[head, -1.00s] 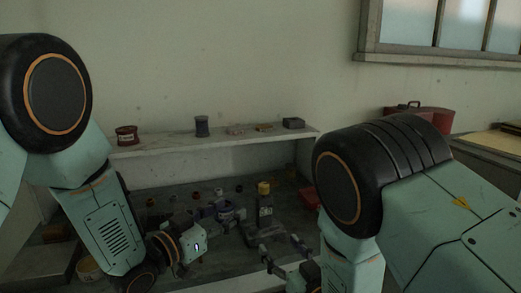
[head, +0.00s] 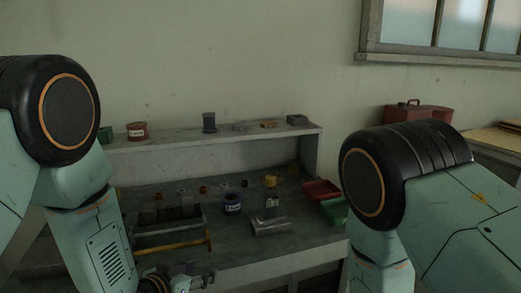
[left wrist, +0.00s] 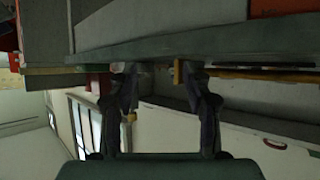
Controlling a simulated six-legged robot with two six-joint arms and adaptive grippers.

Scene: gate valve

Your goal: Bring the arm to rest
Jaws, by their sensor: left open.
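My left arm comes down from the left in the head view. My left gripper (head: 205,277) is low at the bottom edge, in front of the workbench, and only partly shows. In the left wrist view my left gripper (left wrist: 163,100) has its two dark fingers apart, with nothing held between them. The bench edge and shelf fill the background behind the fingers, turned sideways. My right arm is at the right of the head view and leaves the picture at the bottom. Its gripper is out of view.
A raised shelf (head: 180,141) holds several small items. A red toolbox (head: 415,115) stands at the right.

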